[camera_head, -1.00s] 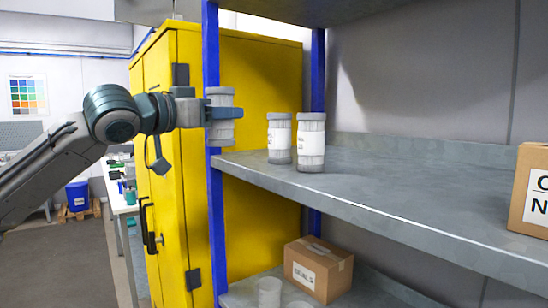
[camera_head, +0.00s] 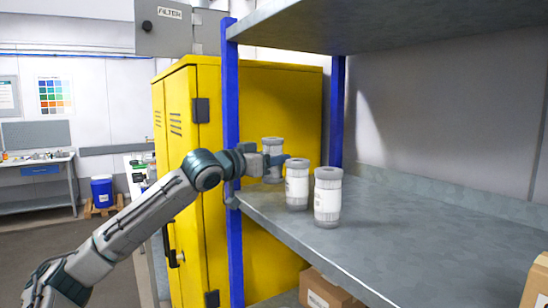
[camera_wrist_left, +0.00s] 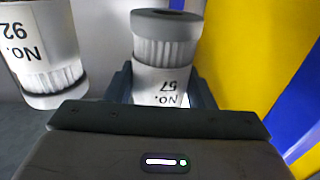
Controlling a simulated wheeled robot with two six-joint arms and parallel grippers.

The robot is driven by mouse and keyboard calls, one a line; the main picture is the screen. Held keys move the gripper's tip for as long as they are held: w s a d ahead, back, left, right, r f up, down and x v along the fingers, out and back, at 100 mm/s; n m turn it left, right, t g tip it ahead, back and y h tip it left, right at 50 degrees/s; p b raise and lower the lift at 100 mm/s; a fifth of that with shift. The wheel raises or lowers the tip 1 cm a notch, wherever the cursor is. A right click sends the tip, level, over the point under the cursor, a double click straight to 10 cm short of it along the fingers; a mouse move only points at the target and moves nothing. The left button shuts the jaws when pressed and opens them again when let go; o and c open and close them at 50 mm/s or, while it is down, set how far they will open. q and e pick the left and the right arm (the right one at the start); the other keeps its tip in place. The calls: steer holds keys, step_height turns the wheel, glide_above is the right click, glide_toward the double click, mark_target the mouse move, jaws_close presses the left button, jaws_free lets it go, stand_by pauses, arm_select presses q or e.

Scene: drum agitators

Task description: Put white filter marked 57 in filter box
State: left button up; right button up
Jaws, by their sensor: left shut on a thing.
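The white filter marked 57 (camera_wrist_left: 160,75) is between the fingers of my left gripper (camera_wrist_left: 160,88), its label upside down in the wrist view. In the head view the same white and grey filter (camera_head: 271,146) sits in my left gripper (camera_head: 274,162), just past the blue post by the shelf's left end. Whether its base touches the shelf is hard to tell. A grey box (camera_head: 163,28) with a "FILTER" sign is at the top left, above the yellow cabinet; its top is cut off. My right gripper is not in view.
Two other white filters (camera_head: 297,187) (camera_head: 327,200) stand on the grey shelf (camera_head: 400,215) close to the held one; one marked 92 (camera_wrist_left: 42,50) shows in the wrist view. A blue post (camera_head: 232,110) and yellow cabinet (camera_head: 270,95) are near the arm. The shelf's right part is clear.

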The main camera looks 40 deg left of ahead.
mark_target(274, 172)
arm_select(q)
steer(key=shift+w+a, duration=0.1)
steer(key=shift+w, duration=0.3)
step_height(274, 172, down, 3)
steer(key=shift+w+f+b, duration=0.1)
steer(key=shift+b, duration=0.2)
steer(key=shift+f, duration=0.25)
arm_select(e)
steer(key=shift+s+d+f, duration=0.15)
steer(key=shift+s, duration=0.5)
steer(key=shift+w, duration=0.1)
arm_select(q)
steer(key=shift+f, duration=0.2)
steer(key=o, duration=1)
steer(key=shift+r, duration=0.1)
steer(key=shift+c, duration=0.2)
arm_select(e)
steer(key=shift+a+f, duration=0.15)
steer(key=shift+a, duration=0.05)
